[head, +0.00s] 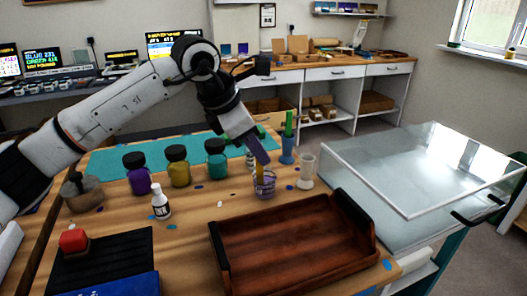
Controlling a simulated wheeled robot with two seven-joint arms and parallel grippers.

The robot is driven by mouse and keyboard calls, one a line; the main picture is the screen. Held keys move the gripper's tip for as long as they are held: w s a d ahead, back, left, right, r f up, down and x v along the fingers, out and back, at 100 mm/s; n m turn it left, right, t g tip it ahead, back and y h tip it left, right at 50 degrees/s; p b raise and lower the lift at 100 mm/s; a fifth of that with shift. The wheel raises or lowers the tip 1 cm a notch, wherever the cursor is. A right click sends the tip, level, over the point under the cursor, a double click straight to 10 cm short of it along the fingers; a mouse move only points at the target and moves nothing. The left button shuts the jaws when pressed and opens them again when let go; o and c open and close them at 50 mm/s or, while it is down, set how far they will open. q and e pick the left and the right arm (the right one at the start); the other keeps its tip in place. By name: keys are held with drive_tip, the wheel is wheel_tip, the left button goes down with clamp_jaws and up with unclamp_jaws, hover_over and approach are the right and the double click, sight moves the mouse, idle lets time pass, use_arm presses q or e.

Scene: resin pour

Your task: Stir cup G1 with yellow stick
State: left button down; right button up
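My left gripper (262,158) reaches in from the left and points down over a small clear cup (265,192) with purplish contents, standing on the wooden table. A yellow stick (260,184) runs down from between the fingers into this cup. The gripper appears shut on the stick, whose upper part is hidden by the fingers. I cannot read a label on the cup, so I cannot tell if it is G1. My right gripper is not in view.
Close right of the cup stand a blue cup (287,155) with green sticks and an empty-looking clear cup (306,173). Purple (139,181), yellow (178,172) and teal (216,164) jars and a white bottle (160,203) stand left. A wooden tray (295,250) lies in front.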

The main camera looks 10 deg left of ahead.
use_arm(q)
drive_tip(key=shift+w+d, duration=0.25)
drive_tip(key=shift+d, duration=0.2)
drive_tip(key=shift+r, duration=0.15)
wheel_tip(320, 180, up, 7)
drive_tip(key=s+p, duration=0.1)
drive_tip(key=p, duration=0.3)
drive_tip(key=shift+s+p, duration=0.2)
drive_tip(key=shift+p, duration=0.1)
wheel_tip(320, 180, up, 5)
drive_tip(key=p, duration=0.3)
drive_tip(key=shift+p, duration=0.3)
idle(0.4)
